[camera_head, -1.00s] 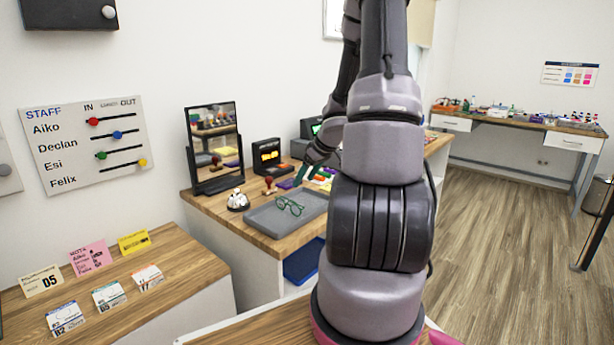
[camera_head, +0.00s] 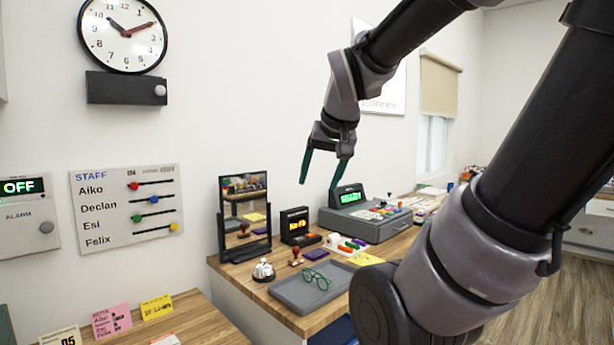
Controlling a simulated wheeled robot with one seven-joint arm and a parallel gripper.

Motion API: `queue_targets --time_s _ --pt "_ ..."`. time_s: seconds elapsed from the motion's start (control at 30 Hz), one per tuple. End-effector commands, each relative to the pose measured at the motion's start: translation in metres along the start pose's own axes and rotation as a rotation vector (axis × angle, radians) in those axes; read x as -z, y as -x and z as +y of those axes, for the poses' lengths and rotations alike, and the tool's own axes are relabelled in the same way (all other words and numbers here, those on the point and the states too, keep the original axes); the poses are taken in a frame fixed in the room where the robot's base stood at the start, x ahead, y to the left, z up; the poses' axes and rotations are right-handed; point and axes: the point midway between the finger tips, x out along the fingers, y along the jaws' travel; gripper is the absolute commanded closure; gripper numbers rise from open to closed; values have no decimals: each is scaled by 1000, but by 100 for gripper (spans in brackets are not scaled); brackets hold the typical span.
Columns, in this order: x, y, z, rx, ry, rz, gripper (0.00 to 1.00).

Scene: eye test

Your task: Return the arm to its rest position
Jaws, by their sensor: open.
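My gripper (camera_head: 322,183) hangs from my raised arm in the upper middle of the head view. Its two green fingers point down and stand apart, with nothing between them. In the picture it shows in front of the white wall, above the wooden counter (camera_head: 240,276). My arm (camera_head: 480,230) crosses the right side of the view and hides part of the counter and the room behind.
On the counter are a grey tray (camera_head: 287,294) with green glasses (camera_head: 317,280), a bell (camera_head: 263,270), a mirror (camera_head: 245,215), a small black display (camera_head: 294,225) and a cash register (camera_head: 366,222). A wall clock (camera_head: 123,33) and staff board (camera_head: 127,207) hang at left.

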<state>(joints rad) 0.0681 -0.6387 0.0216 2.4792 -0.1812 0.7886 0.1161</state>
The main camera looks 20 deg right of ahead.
Motion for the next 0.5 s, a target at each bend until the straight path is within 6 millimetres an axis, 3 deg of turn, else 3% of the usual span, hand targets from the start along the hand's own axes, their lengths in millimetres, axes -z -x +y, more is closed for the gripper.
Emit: queue_targets --time_s 0.1,0.2,0.5 --pt "-28 23 -24 122 -28 -48 29" --pt "-38 31 -32 171 -37 -72 29" --pt "-40 32 -34 180 -40 -79 29"
